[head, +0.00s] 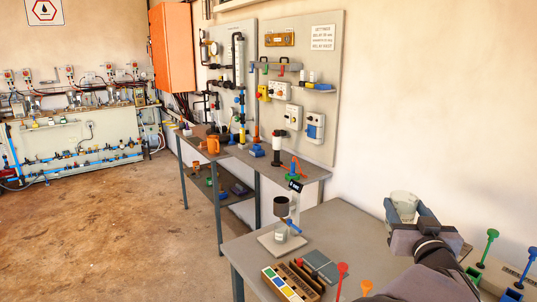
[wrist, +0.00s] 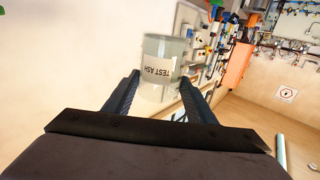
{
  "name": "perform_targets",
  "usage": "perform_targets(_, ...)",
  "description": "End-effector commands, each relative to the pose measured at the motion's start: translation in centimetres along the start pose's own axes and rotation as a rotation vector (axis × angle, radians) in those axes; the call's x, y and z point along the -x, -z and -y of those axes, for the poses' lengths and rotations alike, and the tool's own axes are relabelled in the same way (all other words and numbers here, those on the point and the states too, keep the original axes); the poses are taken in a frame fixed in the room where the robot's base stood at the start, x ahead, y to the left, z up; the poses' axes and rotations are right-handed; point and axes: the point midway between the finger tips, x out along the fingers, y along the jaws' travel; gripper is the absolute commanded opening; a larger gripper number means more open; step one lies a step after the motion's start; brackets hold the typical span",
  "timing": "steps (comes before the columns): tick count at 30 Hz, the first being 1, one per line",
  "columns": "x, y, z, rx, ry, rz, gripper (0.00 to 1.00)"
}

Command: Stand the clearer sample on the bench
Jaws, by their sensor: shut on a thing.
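My gripper (head: 410,217) is shut on a glass jar (head: 404,203), holding it up at the right above the bench (head: 345,222). In the wrist view the jar (wrist: 160,62) sits between the two dark fingers; it is see-through with a pale greenish tint and a white label that seems to read TEST ASH, upside down. A second small clear jar (head: 281,235) stands on the white base of a funnel stand (head: 281,207) on the bench. Its contents are too small to compare.
A tray with coloured patches (head: 285,284), a brown slotted rack (head: 303,279) and a grey plate (head: 321,265) lie at the bench front. Red (head: 341,272) and green (head: 491,240) upright tools stand nearer my arm. Bare bench top lies between the funnel stand and my gripper.

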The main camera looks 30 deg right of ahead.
Motion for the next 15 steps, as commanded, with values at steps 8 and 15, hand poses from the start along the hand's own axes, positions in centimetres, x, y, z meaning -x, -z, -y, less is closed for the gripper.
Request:
perform_targets(8,0.8,0.2,12.7,-0.006,0.220,0.008,0.23)
perform_targets(15,1.8,-9.7,22.6,-0.006,0.410,0.012,0.23)
